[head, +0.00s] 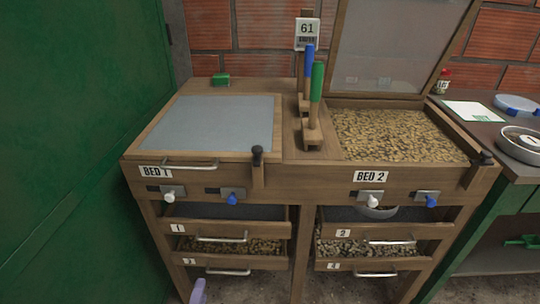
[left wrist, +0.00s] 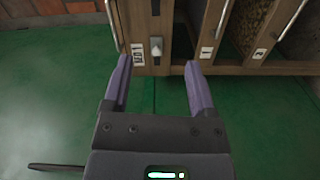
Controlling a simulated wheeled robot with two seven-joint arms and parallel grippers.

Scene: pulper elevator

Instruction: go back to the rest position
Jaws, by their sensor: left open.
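My left gripper (left wrist: 158,85) shows in the left wrist view with its two purple fingers spread apart and nothing between them. My right gripper is in neither view.
The wooden stand (head: 300,180) has Bed 1's lid (head: 210,122) shut and Bed 2's lid (head: 390,45) raised over brown beans (head: 395,135). A green wall (head: 75,150) is close at left. A dark side table (head: 480,125) stands at right.

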